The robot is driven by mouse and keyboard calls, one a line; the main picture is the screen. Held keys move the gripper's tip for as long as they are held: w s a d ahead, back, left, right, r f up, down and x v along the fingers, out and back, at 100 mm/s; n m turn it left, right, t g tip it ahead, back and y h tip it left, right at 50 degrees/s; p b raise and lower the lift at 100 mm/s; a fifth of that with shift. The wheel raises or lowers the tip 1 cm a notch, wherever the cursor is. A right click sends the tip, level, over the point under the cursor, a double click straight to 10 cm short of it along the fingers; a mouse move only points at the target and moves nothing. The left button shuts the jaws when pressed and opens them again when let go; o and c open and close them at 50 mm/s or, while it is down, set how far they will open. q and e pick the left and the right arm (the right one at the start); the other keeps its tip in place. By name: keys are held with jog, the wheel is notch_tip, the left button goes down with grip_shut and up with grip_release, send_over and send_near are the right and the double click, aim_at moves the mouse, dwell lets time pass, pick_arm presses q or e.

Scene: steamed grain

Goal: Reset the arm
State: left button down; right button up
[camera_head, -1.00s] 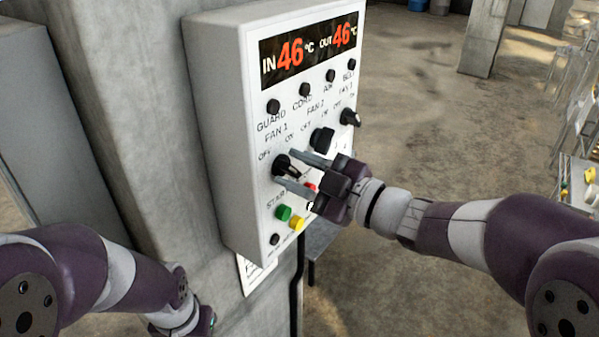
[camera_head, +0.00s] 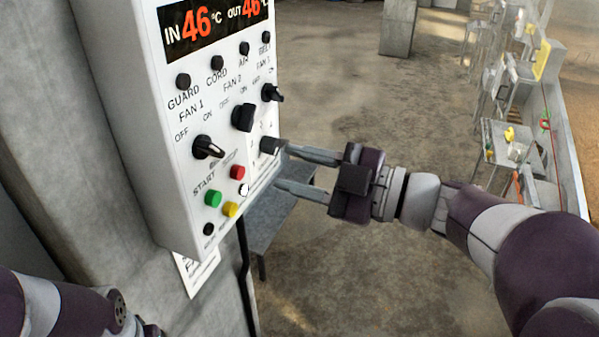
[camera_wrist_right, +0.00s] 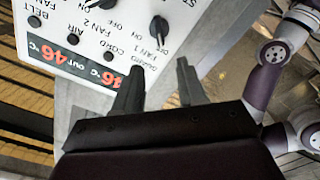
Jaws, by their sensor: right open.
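My right gripper (camera_head: 283,170) is open and empty. In the head view it is at the right edge of the white control box (camera_head: 120,90), with its fingers pointing left. The upper fingertip looks close to a black knob (camera_head: 270,145) at the lower right of the panel; I cannot tell if they touch. The right wrist view shows the two spread fingers (camera_wrist_right: 158,75) with the panel face (camera_wrist_right: 85,50) beyond them, upside down. The FAN 1 knob (camera_head: 208,147) is clear of the gripper. My left arm shows at the lower left; its gripper is out of the picture.
The box is mounted on a concrete pillar (camera_head: 50,130). Green (camera_head: 213,198), yellow (camera_head: 230,209) and red (camera_head: 238,172) buttons sit low on the panel. A grey bench (camera_head: 275,220) stands behind. Open concrete floor (camera_head: 340,70) lies to the right, with tables (camera_head: 510,150) beyond.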

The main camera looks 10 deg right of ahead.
jog(key=shift+d, duration=0.1)
jog(key=w+d+f+m+t+h, duration=0.55)
jog(key=w+d+m+h, duration=0.25)
jog(key=d+m+h, duration=0.3)
jog(key=s+d+f+m+g+h+b, duration=0.1)
jog(key=s+d+f+m+g+h, duration=0.1)
jog(key=d+f+m+g+h, duration=0.5)
jog(key=s+a+f+g+y+b, duration=0.15)
jog(key=s+f, duration=0.25)
jog(key=f, duration=0.4)
jog(key=s+a+f+g, duration=0.1)
jog(key=s+f+g, duration=0.15)
jog(key=f, duration=0.45)
jog(key=s+a+f+g+y+b, duration=0.1)
jog(key=s+a+f+g+y, duration=0.1)
jog(key=s+a+f+g, duration=0.2)
jog(key=s+a+f, duration=0.3)
jog(key=shift+a+m+b, duration=0.3)
jog(key=shift+m+b, duration=0.05)
jog(key=shift+m, duration=0.05)
jog(key=shift+s+d, duration=0.1)
